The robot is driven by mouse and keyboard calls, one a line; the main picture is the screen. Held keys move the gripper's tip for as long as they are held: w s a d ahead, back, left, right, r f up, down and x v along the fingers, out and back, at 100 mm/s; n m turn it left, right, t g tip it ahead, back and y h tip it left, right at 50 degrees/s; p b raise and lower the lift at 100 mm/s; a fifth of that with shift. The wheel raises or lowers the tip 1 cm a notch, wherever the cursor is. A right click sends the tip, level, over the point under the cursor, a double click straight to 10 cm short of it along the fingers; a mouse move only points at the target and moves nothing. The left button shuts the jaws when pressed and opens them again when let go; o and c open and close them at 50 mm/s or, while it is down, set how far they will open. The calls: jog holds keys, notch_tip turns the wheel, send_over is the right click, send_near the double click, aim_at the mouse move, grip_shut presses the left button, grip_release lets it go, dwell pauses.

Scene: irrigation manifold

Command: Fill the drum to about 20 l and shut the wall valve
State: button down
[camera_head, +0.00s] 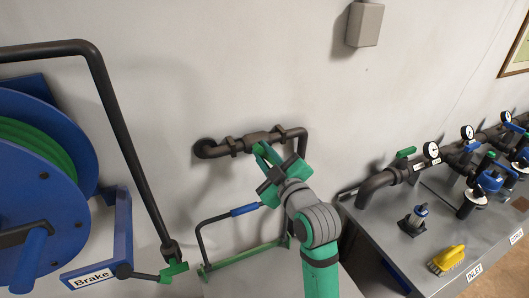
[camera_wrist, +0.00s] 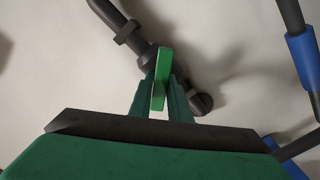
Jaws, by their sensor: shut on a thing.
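The wall valve (camera_head: 257,138) sits in a short dark pipe on the wall, in the middle of the head view. Its green lever (camera_wrist: 160,78) stands between my fingertips in the wrist view. My gripper (camera_head: 264,154) is shut on this lever, and the fingers reach it from the front and below. The valve body also shows behind the lever in the wrist view (camera_wrist: 133,40). The pipe's right end bends down (camera_head: 302,145) behind my arm. I cannot make out the drum or its water level; my arm hides part of the area below the pipe.
A blue hose reel (camera_head: 75,190) with a brake label stands at left. A bent bar with a blue grip (camera_head: 245,210) rises below the valve. At right a grey bench (camera_head: 395,240) carries a manifold, gauges and a yellow brush (camera_head: 447,260). A grey box (camera_head: 364,24) hangs above.

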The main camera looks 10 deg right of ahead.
jog(key=shift+a+f+n, duration=0.1)
jog(key=shift+f+n, duration=0.1)
jog(key=shift+n, duration=2.1)
jog(key=c, duration=1.7)
grip_release()
jog(key=shift+o, duration=0.2)
jog(key=shift+s, duration=0.1)
jog(key=s+d, duration=0.2)
jog(key=s, duration=0.8)
jog(key=shift+s, duration=0.3)
